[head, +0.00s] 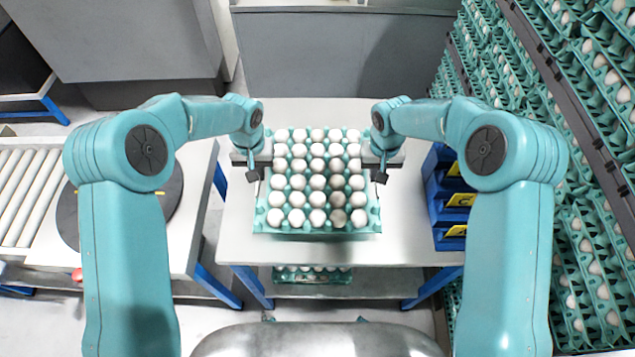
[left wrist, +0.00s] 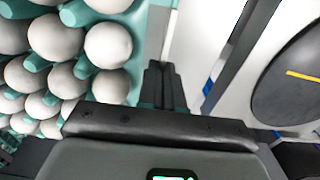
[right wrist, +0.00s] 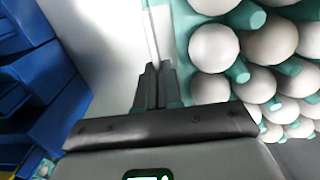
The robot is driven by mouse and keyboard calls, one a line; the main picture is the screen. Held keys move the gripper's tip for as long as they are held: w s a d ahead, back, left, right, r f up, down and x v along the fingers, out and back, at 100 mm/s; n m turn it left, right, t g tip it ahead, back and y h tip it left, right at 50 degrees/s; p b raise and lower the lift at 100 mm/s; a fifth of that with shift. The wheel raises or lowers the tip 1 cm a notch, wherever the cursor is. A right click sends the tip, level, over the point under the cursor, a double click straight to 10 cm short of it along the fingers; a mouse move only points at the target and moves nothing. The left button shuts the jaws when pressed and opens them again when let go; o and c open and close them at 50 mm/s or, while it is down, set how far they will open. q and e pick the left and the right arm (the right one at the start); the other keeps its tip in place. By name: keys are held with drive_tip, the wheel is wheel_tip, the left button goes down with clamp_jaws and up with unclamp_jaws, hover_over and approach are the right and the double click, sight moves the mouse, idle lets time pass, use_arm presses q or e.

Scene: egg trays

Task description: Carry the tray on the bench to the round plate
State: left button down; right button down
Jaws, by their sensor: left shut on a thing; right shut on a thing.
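The teal egg tray (head: 318,231), full of white and a few darker eggs, is over the white bench (head: 400,235) in the head view. I cannot tell whether it touches the bench top. My left gripper (head: 262,168) is shut on the tray's left edge, and my right gripper (head: 374,168) is shut on its right edge. The left wrist view shows the left fingers (left wrist: 162,85) beside the tray rim. The right wrist view shows the right fingers (right wrist: 156,85) at the opposite rim. The dark round plate (head: 172,205) lies at the left, partly hidden by my left arm.
A roller conveyor (head: 25,195) is at the far left. Blue bins (head: 445,195) with yellow labels stand at the bench's right side. Tall stacks of egg trays (head: 590,240) fill the right. Another egg tray (head: 312,275) is on the shelf below. A gap separates the bench from the left table.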

sight(257, 212)
use_arm(q)
drive_tip(key=shift+w, duration=0.1)
idle(0.3)
drive_tip(key=shift+f+b, duration=0.3)
drive_tip(key=shift+b, duration=0.15)
use_arm(e)
drive_tip(key=shift+f, duration=0.4)
drive_tip(key=shift+r, duration=0.1)
use_arm(q)
drive_tip(key=shift+s, duration=0.2)
use_arm(e)
drive_tip(key=shift+s, duration=0.2)
